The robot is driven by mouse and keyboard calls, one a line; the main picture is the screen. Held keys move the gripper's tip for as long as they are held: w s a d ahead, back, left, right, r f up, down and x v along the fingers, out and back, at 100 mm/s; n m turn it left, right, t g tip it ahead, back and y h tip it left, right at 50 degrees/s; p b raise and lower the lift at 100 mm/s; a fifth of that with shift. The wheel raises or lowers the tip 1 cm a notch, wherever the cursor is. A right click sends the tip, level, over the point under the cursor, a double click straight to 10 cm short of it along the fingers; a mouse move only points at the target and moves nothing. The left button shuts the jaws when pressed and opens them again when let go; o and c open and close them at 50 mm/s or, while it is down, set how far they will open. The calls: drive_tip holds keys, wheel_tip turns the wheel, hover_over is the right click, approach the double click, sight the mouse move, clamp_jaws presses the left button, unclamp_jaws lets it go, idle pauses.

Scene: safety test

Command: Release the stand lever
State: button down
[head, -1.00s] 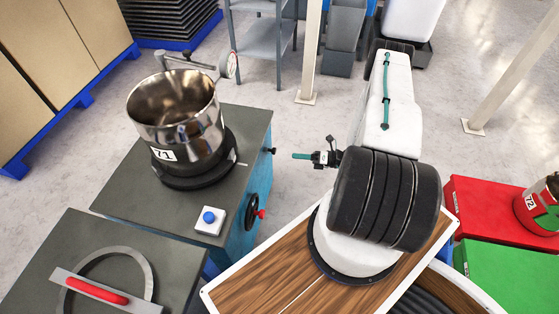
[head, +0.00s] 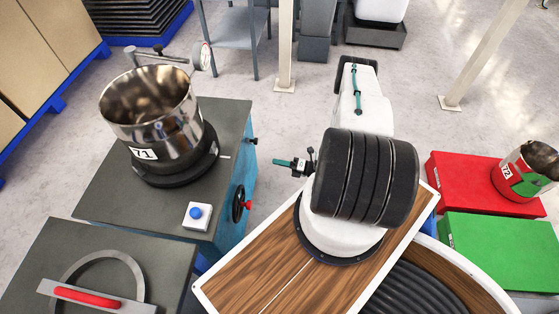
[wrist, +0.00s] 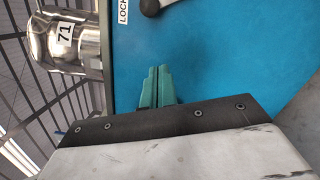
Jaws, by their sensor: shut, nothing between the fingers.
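The stand (head: 165,180) is a blue cabinet with a dark grey top. A small black lever knob (head: 252,141) sticks out of its right side near the back. In the wrist view a rounded black lever end (wrist: 150,7) shows at the top edge, beside a white label (wrist: 123,12) reading "LOCK"; the rest of the lever is cut off. My gripper (head: 282,163) has teal fingers pointing left at the stand's side, apart from the knob. In the wrist view the fingers (wrist: 158,86) are together and empty, in front of the blue panel.
A steel bowl marked 71 (head: 150,110) sits on the stand. A black handwheel (head: 238,203) with a red knob is on the same side, nearer me. Open floor (head: 285,115) lies behind my gripper.

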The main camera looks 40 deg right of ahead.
drive_tip(key=w+a+r, duration=0.1)
drive_tip(key=w, duration=0.7)
drive_tip(key=shift+w+a+r, duration=0.15)
drive_tip(key=shift+w+r, duration=0.15)
drive_tip(key=shift+r, duration=0.1)
drive_tip(key=shift+a, duration=0.15)
drive_tip(key=shift+w+d+r+m, duration=0.1)
drive_tip(key=shift+d+r+m, duration=0.1)
drive_tip(key=shift+d+m, duration=0.1)
